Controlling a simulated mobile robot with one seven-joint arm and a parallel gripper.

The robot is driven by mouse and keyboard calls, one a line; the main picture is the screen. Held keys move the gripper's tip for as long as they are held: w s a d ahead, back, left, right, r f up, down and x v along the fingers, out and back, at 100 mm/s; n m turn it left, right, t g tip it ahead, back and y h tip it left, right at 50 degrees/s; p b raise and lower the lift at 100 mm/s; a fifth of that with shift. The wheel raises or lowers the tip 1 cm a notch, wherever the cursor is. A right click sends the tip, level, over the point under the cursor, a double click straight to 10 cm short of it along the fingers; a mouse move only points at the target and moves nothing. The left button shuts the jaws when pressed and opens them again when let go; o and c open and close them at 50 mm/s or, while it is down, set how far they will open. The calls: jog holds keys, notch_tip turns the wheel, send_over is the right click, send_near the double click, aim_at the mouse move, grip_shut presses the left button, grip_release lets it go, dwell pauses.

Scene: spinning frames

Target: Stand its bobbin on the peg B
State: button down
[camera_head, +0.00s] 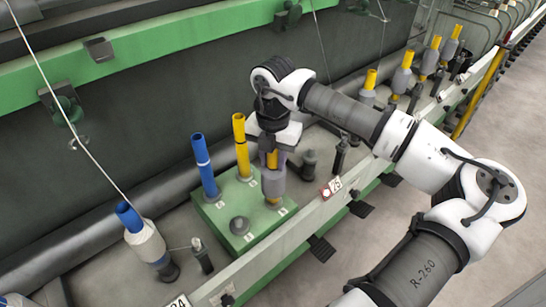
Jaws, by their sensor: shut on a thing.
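My gripper (273,152) points down and is shut on the top of a yellow-tubed bobbin (273,186) wound with grey yarn. The bobbin is upright over the right corner of a green block (258,224). I cannot tell whether its base rests on the block. The block also carries an upright blue tube (205,170) at the left, an upright yellow tube (241,148) at the back and a bare grey peg (240,226) at the front. Small white tags mark the block's positions, but their letters are too small to read. Peg B cannot be told apart.
A blue-tubed bobbin (146,240) stands tilted at the left. A dark grey spindle (309,162) and a plate marked 25 (334,186) are right of the block. Several yellow-tubed bobbins, including one (402,75), line the rail further right. A thread (75,110) runs down at the left.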

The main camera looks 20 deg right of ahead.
jog(key=shift+f+b, duration=0.3)
jog(key=shift+b, duration=0.25)
dwell(0.4)
jog(key=c, duration=1)
grip_release()
notch_tip(320, 180, up, 14)
jog(key=shift+f+b, duration=0.1)
jog(key=shift+b, duration=0.6)
